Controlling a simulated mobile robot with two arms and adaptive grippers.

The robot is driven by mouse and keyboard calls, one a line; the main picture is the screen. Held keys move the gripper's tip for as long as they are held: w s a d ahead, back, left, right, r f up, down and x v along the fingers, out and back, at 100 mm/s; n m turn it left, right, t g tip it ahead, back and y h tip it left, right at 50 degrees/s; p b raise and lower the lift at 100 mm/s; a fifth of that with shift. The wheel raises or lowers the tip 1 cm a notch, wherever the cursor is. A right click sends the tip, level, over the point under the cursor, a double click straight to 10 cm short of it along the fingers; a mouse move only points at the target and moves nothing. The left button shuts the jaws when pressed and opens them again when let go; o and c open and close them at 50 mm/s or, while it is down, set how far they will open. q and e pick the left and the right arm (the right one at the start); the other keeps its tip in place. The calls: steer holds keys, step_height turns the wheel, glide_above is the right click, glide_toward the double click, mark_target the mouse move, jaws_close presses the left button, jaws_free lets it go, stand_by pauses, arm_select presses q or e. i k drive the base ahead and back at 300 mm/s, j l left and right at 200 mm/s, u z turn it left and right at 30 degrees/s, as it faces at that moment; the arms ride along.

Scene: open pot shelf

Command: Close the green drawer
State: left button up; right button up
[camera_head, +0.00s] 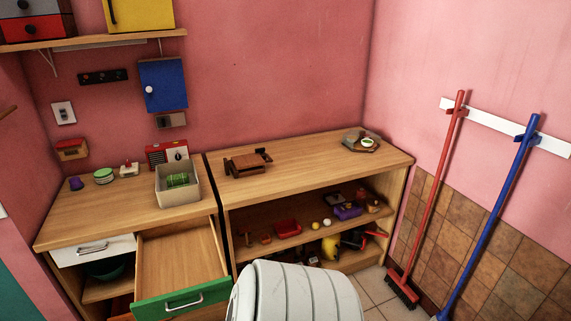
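The green drawer (182,302) is in the left wooden cabinet, in the lower left of the head view. It is pulled well out, with its green front and silver handle (184,301) facing me at the bottom of the picture. Its wooden inside shows and looks empty. Neither of my grippers is in view, so nothing of mine is seen touching the drawer.
A white drawer (93,249) sits left of the green one and looks shut. A beige box (178,186) holding a green item stands on the counter above. An open shelf (300,238) holds several small items. Red and blue brooms (490,210) stand at the right wall.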

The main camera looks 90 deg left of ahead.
mark_target(181, 269)
steer(key=k+j+u, duration=0.1)
steer(key=u, duration=3.5)
